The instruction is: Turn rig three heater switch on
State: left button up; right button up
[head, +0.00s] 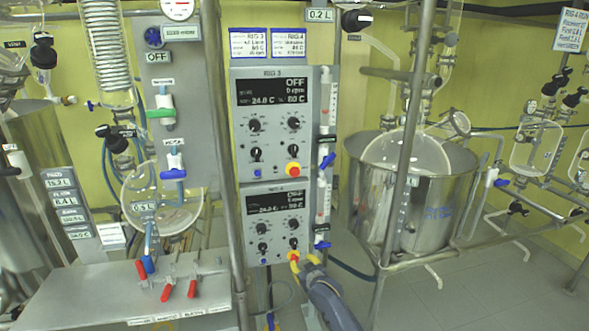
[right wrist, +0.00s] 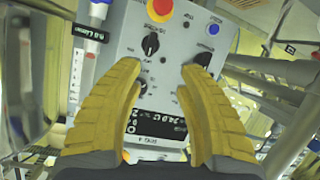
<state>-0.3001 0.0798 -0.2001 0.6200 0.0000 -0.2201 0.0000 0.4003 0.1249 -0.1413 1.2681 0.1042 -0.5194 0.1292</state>
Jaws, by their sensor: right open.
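The rig three control box (head: 272,125) hangs on the panel in the head view. Its lit display reads OFF, with dark knobs, small switches and a red button on a yellow base below. Its switch labels are too small to read, so I cannot tell which is the heater switch. My right gripper (head: 304,261) is open and empty at the lower edge of the similar box below (head: 250,222). The right wrist view shows its yellow fingers (right wrist: 162,72) spread before an upside-down box face (right wrist: 178,25) with black knobs and a red button (right wrist: 159,8). My left gripper is out of view.
A vertical metal post (head: 224,170) stands just left of the boxes, and valves with blue handles (head: 328,160) line their right side. A steel vessel (head: 440,195) stands farther right.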

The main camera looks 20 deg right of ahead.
jog(key=w+r+t, duration=0.1)
jog(key=w+r, duration=0.1)
jog(key=r, duration=0.7)
jog(key=w+r+t, duration=0.1)
jog(key=w+r, duration=0.1)
jog(key=r, duration=0.7)
jog(key=m+t, duration=0.2)
jog(key=t, duration=0.1)
send_near(295, 151)
jog(key=s+a+f, duration=0.1)
jog(key=s+f, duration=0.1)
jog(key=s, duration=0.1)
jog(key=s+r+m+h, duration=0.1)
jog(key=s+r, duration=0.2)
jog(key=shift+g, duration=0.4)
jog(key=w, duration=1.1)
jog(key=w+d, duration=0.1)
jog(key=w, duration=0.4)
jog(key=shift+w+f, duration=0.15)
jog(key=shift+w, duration=0.25)
grip_shut()
